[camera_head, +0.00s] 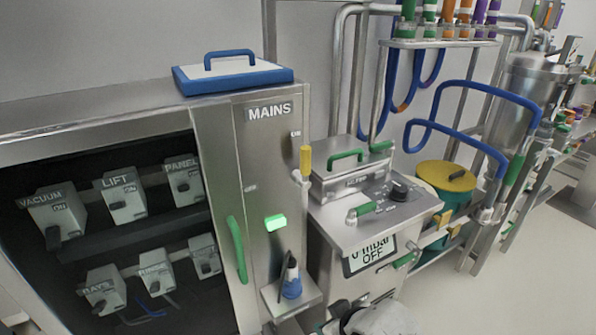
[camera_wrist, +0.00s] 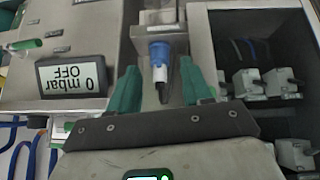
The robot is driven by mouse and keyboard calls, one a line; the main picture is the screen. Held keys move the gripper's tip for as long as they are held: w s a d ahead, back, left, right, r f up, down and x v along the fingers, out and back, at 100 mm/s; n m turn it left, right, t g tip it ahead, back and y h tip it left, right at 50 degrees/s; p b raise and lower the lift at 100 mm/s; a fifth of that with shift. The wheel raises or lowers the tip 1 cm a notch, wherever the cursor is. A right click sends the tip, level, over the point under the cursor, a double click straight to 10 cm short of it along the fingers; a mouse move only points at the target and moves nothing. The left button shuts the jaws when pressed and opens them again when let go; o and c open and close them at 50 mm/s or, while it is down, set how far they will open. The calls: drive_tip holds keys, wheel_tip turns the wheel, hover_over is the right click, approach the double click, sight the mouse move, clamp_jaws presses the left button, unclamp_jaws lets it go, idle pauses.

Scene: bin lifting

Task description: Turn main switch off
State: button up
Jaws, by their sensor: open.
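The steel cabinet (camera_head: 236,115) labelled MAINS stands in the middle of the head view. A yellow-handled lever (camera_head: 305,160) points upright at its right edge; I take it for the main switch. A green light (camera_head: 276,222) glows lower on the front. My gripper, partly cut off at the bottom of the head view, shows in the wrist view (camera_wrist: 161,88) with its green fingers apart. A blue-collared item (camera_head: 291,282) stands on a small shelf at the cabinet's foot. In the wrist view it (camera_wrist: 160,52) appears between the open fingers, not visibly touched. The lever is not clear there.
Left is an open bay with several switch boxes (camera_head: 125,196), such as VACUUM and LIFT, marked ON. A green door handle (camera_head: 237,248) sticks out. Right is a steel unit with a display (camera_head: 370,253) reading 0 mbar OFF. Open floor (camera_head: 500,285) lies at far right.

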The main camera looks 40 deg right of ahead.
drive_tip(key=w+d+r+m+t+h+b, duration=0.1)
drive_tip(key=w+d+r+m+t+h, duration=0.3)
drive_tip(key=w+r, duration=0.65)
drive_tip(key=t+h+b, duration=0.1)
drive_tip(key=t+h, duration=0.1)
drive_tip(key=t, duration=0.3)
approach(307, 163)
drive_tip(key=shift+n, duration=0.4)
drive_tip(key=p+x, duration=0.1)
drive_tip(key=x, duration=1)
drive_tip(key=shift+w+d, duration=0.1)
drive_tip(key=shift+c, duration=0.4)
clamp_jaws()
